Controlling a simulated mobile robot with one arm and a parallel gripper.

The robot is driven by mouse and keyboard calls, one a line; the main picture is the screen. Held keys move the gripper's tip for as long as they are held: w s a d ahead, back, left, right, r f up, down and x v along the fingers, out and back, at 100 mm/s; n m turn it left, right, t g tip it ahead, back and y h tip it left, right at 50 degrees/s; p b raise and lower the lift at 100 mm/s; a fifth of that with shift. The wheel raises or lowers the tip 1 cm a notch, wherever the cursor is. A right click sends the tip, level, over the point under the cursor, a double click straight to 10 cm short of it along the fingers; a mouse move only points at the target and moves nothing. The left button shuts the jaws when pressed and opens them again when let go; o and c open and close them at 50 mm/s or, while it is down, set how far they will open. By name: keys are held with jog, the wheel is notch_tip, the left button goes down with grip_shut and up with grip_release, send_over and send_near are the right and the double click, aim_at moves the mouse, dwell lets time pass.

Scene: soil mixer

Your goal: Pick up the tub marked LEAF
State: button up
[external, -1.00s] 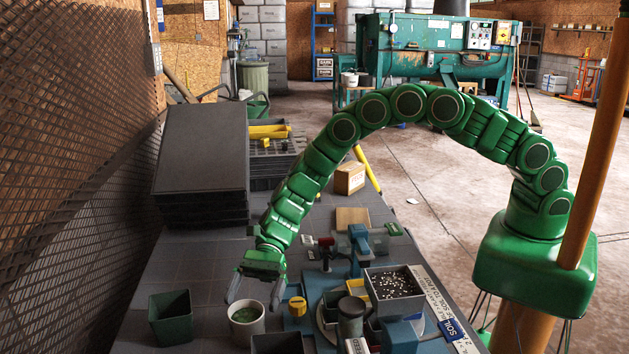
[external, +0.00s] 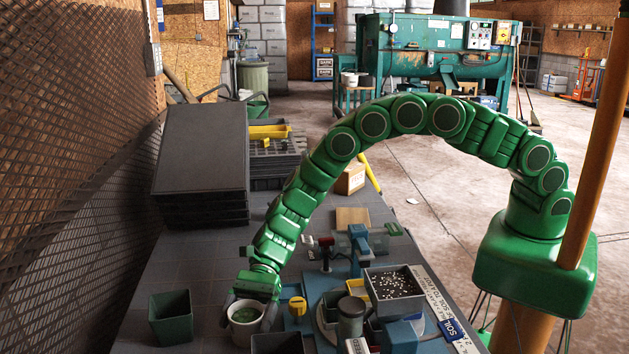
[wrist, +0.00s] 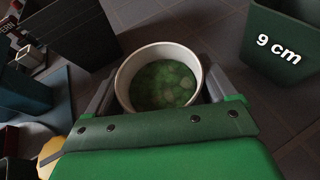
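A round white tub (external: 240,334) with green, leaf-like contents stands on the dark bench at the front. It also shows in the wrist view (wrist: 160,88), upright, with its open top facing the camera. No LEAF mark on it can be read in these frames. My gripper (external: 247,316) is down at the tub, with one finger on each side of it. In the wrist view my gripper (wrist: 158,92) is spread around the tub, with the fingers close beside its wall. I see no clear grip on it. The finger ends are partly hidden.
A dark green square pot (external: 171,318), marked 9 cm in the wrist view (wrist: 284,45), stands left of the tub. A black square pot (external: 277,343) and a yellow knob (external: 297,306) are close on the right. Bare bench lies behind the tub.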

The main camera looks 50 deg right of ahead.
jog(key=c, duration=0.4)
jog(key=shift+c, duration=0.2)
jog(key=shift+r, duration=0.6)
notch_tip(320, 180, up, 2)
jog(key=shift+r, duration=0.15)
jog(key=s+d+r, duration=0.8)
jog(key=d+r, duration=0.1)
jog(key=d, duration=0.2)
jog(key=shift+r, duration=0.25)
